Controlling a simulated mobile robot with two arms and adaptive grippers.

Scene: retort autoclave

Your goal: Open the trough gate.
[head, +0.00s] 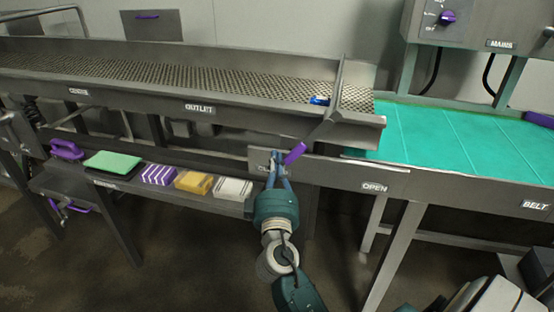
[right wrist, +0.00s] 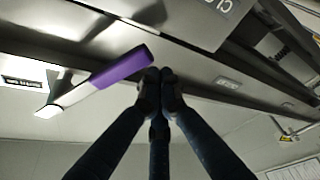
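The trough (head: 200,75) has a mesh floor and runs in from the left to the teal belt. A grey gate bar (head: 338,88) lies across its right end, with a small blue item (head: 319,100) beside it. The gate's lever ends in a purple handle (head: 295,152), angled down-left near the "CLOSED" plate, part hidden by my gripper. My right gripper (head: 276,155) is just left of the handle. In the right wrist view its fingertips (right wrist: 160,76) meet, with the purple handle (right wrist: 122,67) outside them, close to the tips; contact cannot be told. My left gripper is not in view.
An "OPEN" plate (head: 375,187) is on the rail to the right. The teal belt (head: 450,140) lies beyond. A lower shelf holds a green pad (head: 112,162), a striped block (head: 159,175), and yellow and white blocks. A mains box (head: 480,25) hangs at the upper right.

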